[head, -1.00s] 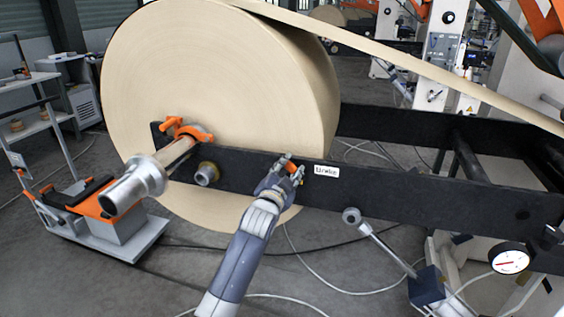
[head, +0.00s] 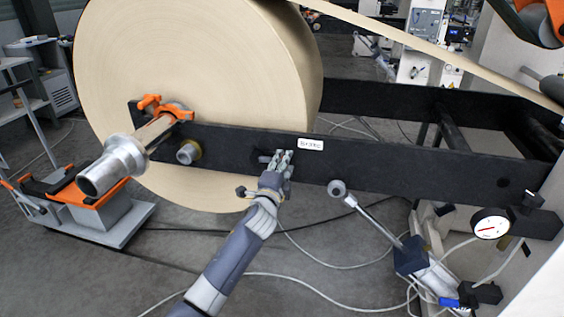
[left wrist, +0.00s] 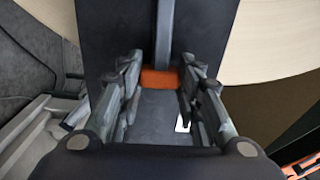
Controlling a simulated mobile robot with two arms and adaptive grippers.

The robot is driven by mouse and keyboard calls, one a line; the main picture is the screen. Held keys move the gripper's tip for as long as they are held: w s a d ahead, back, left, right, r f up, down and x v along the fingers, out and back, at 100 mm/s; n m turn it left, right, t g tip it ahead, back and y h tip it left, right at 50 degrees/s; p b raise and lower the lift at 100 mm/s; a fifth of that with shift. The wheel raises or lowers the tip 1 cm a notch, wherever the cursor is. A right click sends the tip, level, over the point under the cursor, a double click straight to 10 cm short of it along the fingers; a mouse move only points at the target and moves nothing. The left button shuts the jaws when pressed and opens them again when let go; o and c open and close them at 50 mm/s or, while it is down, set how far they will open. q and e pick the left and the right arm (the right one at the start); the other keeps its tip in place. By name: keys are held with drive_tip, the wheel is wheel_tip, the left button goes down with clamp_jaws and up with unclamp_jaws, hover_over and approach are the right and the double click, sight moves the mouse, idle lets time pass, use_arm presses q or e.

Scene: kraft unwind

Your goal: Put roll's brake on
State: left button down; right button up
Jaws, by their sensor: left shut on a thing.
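The big tan paper roll (head: 190,90) sits on a shaft across the black frame rail (head: 400,165). A white label (head: 311,144), apparently reading "BRAKE", is on the rail. My left gripper (head: 283,156) is at the rail's face, just left of and below the label. In the left wrist view, an orange handle piece (left wrist: 158,78) lies between the fingers of my left gripper (left wrist: 160,72), which is shut on it. A dark bar (left wrist: 165,35) runs up from it. In the head view the fingers hide the handle. My right gripper is not in view.
An orange clamp (head: 165,106) sits by the shaft's bright end (head: 112,165). A low cart (head: 95,215) is at left. Cables cross the floor.

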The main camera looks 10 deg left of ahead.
use_arm(q)
drive_tip(key=shift+f+m, duration=0.3)
drive_tip(key=shift+m, duration=0.1)
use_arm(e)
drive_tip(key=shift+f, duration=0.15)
use_arm(q)
drive_tip(key=c, duration=1.2)
unclamp_jaws()
drive_tip(key=shift+f, duration=0.1)
drive_tip(key=shift+o, duration=0.4)
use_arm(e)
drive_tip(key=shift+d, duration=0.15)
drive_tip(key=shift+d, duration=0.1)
use_arm(q)
drive_tip(key=s, duration=1.2)
drive_tip(key=shift+a, duration=0.2)
